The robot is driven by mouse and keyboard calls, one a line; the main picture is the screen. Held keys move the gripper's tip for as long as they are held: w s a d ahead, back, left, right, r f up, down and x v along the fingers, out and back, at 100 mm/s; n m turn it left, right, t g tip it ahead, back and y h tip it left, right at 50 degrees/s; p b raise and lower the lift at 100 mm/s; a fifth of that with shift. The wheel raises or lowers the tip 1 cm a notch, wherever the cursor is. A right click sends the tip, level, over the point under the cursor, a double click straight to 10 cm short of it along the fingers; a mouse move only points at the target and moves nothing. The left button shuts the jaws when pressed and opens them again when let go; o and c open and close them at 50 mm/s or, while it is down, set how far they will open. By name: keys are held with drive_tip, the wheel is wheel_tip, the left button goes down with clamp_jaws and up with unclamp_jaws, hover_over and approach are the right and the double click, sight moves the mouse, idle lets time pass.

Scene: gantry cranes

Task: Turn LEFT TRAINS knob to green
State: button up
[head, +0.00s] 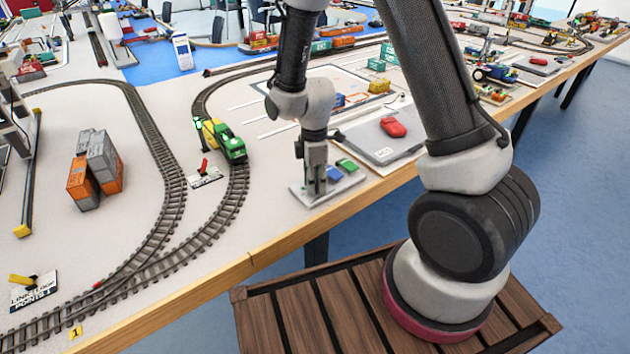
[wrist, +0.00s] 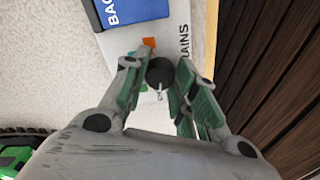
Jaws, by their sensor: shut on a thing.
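A dark round knob (wrist: 160,72) on a light panel (wrist: 178,30) sits between the green-padded fingers of my gripper (wrist: 160,88), which is shut on it. Lettering ending in "RAINS" runs beside the knob; the rest is covered. An orange patch (wrist: 149,42) is just above the knob in the wrist view. A small green patch (wrist: 142,87) shows by the left finger. A thin pale mark is at the knob's lower edge; I cannot tell surely which colour it points to. In the head view my gripper (head: 316,188) points down onto the panel (head: 345,188) and hides the knob.
A grey board with a red piece (head: 393,127) lies behind. A green and yellow train (head: 229,145) stands on track to the left. The table's wooden edge (head: 250,262) is close.

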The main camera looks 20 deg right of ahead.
sight(317, 183)
drive_tip(key=m, duration=0.4)
drive_tip(key=shift+m, duration=1.8)
drive_tip(key=o, duration=1)
drive_tip(key=shift+o, duration=0.2)
wheel_tip(317, 183, up, 12)
drive_tip(key=shift+w+d, duration=0.2)
drive_tip(key=shift+d, duration=0.1)
